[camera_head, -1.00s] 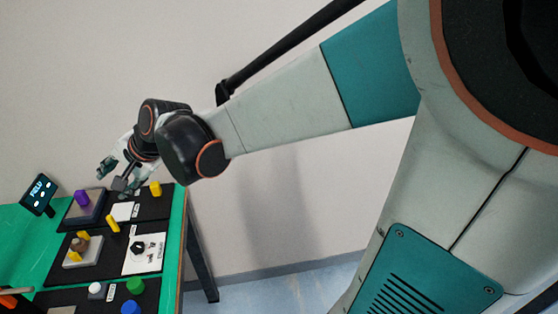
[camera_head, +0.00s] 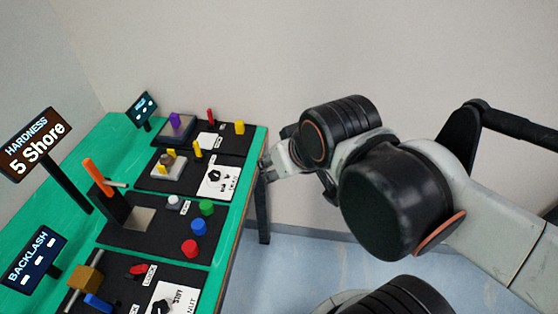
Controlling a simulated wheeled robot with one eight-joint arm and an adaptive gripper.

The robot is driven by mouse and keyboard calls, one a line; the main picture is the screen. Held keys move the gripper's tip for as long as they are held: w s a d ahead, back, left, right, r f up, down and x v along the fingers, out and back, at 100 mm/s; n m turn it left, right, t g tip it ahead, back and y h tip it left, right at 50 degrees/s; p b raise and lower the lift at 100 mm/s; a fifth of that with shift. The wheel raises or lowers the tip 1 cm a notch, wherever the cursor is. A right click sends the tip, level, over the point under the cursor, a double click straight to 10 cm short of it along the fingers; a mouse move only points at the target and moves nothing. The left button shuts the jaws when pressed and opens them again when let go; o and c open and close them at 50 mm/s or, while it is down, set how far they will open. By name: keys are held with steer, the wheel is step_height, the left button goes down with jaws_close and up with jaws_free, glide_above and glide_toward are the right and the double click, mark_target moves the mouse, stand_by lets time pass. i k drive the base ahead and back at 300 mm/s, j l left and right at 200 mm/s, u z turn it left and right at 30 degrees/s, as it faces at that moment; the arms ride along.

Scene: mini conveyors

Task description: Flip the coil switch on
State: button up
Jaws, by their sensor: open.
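The coil switch cannot be picked out for certain, as most labels are too small to read. On the far black panel (camera_head: 232,152) stand a small upright red lever (camera_head: 210,115), a yellow knob (camera_head: 239,127) and a purple piece (camera_head: 175,119) on a grey block. The nearest panel has a red switch (camera_head: 138,269) beside a white label. My gripper (camera_head: 264,166) is open and looks empty, at the table's right edge beside the second panel. It is apart from the levers and partly hidden by my wrist.
The green table (camera_head: 112,140) carries several panels in a row. A hardness display (camera_head: 35,145), an orange lever (camera_head: 97,177) and a backlash display (camera_head: 33,266) stand along the left. Green (camera_head: 207,207), blue (camera_head: 199,227) and red (camera_head: 190,248) buttons sit midway. Floor right of the table is clear.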

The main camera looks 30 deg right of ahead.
mark_target(210, 115)
steer(key=i+l+u, duration=0.15)
steer(key=i, duration=0.25)
steer(key=i+l+u, duration=0.15)
steer(key=i+l, duration=0.15)
steer(key=i+l+z, duration=0.25)
